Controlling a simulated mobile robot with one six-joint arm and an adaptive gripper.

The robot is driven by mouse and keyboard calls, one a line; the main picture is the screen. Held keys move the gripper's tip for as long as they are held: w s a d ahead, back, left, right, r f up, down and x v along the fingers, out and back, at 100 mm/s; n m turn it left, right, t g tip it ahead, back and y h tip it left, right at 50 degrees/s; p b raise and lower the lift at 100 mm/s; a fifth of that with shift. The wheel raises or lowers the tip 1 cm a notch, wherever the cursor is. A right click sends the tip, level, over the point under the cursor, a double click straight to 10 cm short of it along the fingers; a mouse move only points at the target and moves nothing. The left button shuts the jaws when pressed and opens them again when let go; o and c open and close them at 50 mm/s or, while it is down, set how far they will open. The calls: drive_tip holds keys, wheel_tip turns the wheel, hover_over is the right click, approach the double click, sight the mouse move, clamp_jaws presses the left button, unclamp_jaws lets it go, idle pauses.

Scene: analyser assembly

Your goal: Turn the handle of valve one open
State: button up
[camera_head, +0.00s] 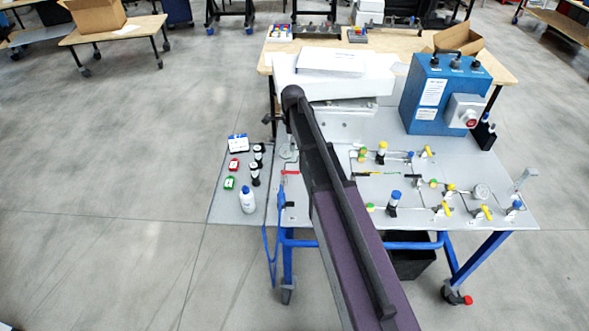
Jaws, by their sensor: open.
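A grey panel (330,215) on a blue-framed cart carries pipework with several small valves. Yellow handles show at the upper right valve (427,151), the middle valve (449,190) and the lower right valve (485,212), among others. A red handle (291,172) shows at the panel's left side, just left of my arm. I cannot read any label, so I cannot tell which is valve one or how its handle stands. My dark arm crosses the panel from the bottom and hides part of it. My gripper is not visible.
A blue box (433,97) with a grey switch housing stands at the panel's back right. A grey side shelf (228,205) holds a white bottle (248,200) and small coloured items. A wooden table (395,52) stands behind.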

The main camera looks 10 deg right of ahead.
sight(294, 172)
drive_tip(key=shift+f, duration=0.2)
wheel_tip(294, 172, down, 14)
drive_tip(key=b, duration=1.3)
drive_tip(key=shift+r+b, duration=0.25)
drive_tip(key=shift+b, duration=0.15)
drive_tip(key=shift+d, duration=0.1)
clamp_jaws()
